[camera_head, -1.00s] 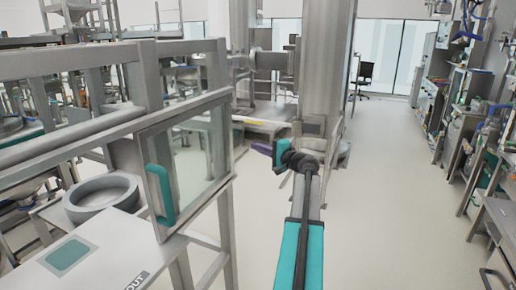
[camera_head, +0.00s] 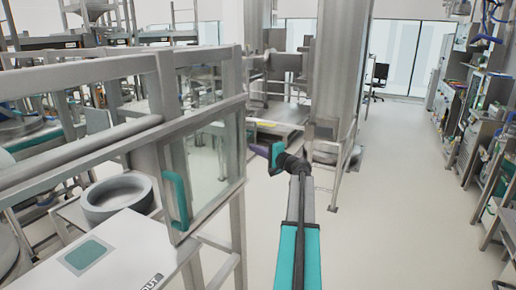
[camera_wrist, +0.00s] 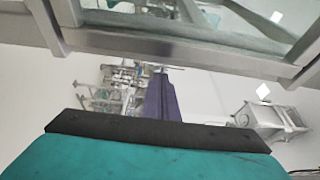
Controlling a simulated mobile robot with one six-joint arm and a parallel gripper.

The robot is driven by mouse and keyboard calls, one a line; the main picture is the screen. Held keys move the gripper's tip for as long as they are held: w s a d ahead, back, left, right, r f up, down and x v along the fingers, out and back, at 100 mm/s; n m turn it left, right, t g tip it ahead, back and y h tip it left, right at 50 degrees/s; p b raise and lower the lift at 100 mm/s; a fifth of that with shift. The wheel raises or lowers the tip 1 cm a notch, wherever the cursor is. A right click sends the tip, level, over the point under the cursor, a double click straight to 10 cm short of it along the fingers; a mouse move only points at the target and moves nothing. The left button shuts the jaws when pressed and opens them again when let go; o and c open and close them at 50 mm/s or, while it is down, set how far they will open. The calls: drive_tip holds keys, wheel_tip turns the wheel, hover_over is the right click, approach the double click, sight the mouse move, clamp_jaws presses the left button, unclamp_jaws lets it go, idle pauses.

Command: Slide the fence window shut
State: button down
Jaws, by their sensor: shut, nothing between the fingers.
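The fence window (camera_head: 217,165) is a clear pane in a grey metal frame at the right end of the fence in the head view. Its upright teal handle (camera_head: 178,200) is on the pane's left side. An open gap lies left of the pane. My gripper (camera_head: 257,150) is to the right of the window, apart from the handle, with its purple fingers pointing left. In the wrist view the shut purple fingers (camera_wrist: 162,98) hold nothing. A grey metal frame bar (camera_wrist: 180,45) with glass crosses the top of that view; the handle is not visible there.
The grey fence rail (camera_head: 90,155) runs left from the window. Behind it, a round grey bowl (camera_head: 118,197) stands on a white table (camera_head: 125,235). A thick steel column (camera_head: 340,80) stands beyond my arm. The floor (camera_head: 390,200) to the right is clear.

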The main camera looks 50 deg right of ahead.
drive_tip(key=shift+s+a+p, duration=0.15)
drive_tip(key=shift+a+p, duration=0.05)
drive_tip(key=shift+a, duration=0.4)
drive_tip(key=shift+s+a+p, duration=0.15)
drive_tip(key=shift+a+p, duration=0.05)
drive_tip(key=shift+a, duration=0.35)
